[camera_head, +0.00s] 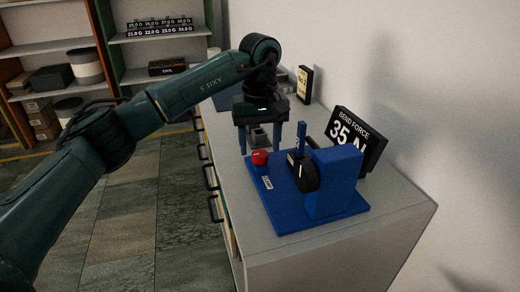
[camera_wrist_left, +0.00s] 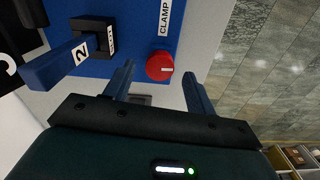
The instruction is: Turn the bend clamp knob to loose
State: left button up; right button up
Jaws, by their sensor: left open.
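The bend clamp knob is a red round knob (camera_head: 260,157) on the front left of a blue press (camera_head: 332,180). A CLAMP label (camera_head: 267,182) lies beside it on the blue base. In the left wrist view the red knob (camera_wrist_left: 160,66) shows a short white mark on its face. My left gripper (camera_head: 262,148) hangs above and just behind the knob with blue fingers pointing down. In the left wrist view its two fingers (camera_wrist_left: 158,82) are apart, with the knob seen between and beyond their tips. I cannot see contact. My right gripper is out of view.
A black sign (camera_head: 348,138) reading BEND FORCE 35 stands behind the press. The grey counter (camera_head: 390,207) is clear at the right front. Shelves (camera_head: 160,45) stand at the back.

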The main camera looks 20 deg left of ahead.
pick_arm(q)
jog(key=shift+f, duration=0.95)
jog(key=shift+c, duration=0.2)
jog(key=c, duration=1)
jog(key=shift+o, duration=0.2)
